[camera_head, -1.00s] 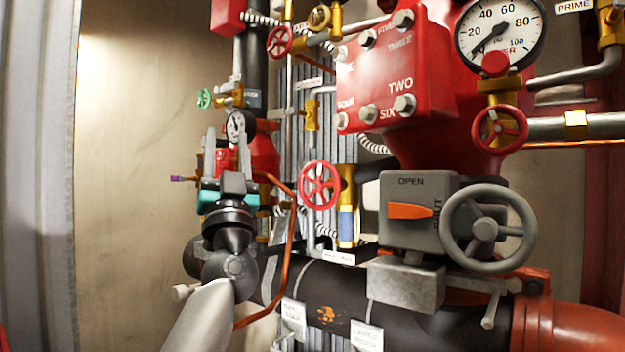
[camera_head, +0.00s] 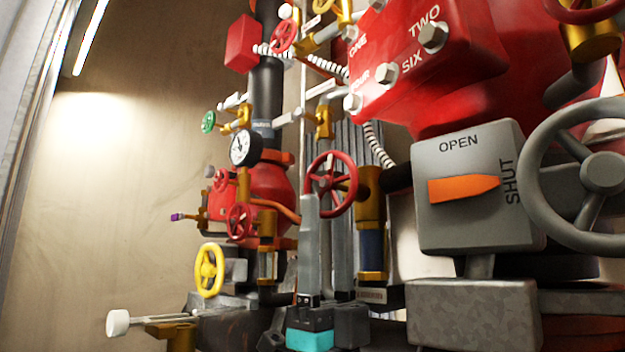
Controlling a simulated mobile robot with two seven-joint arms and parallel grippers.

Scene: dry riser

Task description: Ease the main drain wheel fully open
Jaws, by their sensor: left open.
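A red spoked handwheel (camera_head: 345,203) sits on a brass valve body (camera_head: 370,210) with a dark blue section, near the middle of the view. No readable label shows which wheel is the main drain. My left gripper (camera_head: 320,205) points up from the bottom centre, with its teal band low in the picture. It is open, its two grey fingers apart. The fingertips overlap the lower left of this red wheel in the picture; I cannot tell whether they touch it. The near finger hides part of the rim. My right gripper is out of view.
A grey box marked OPEN and SHUT (camera_head: 465,225), with an orange pointer and a large grey wheel (camera_head: 600,172), stands close on the right. A yellow wheel (camera_head: 209,270), a gauge (camera_head: 245,147) and smaller red wheels crowd the left. Bare wall lies farther left.

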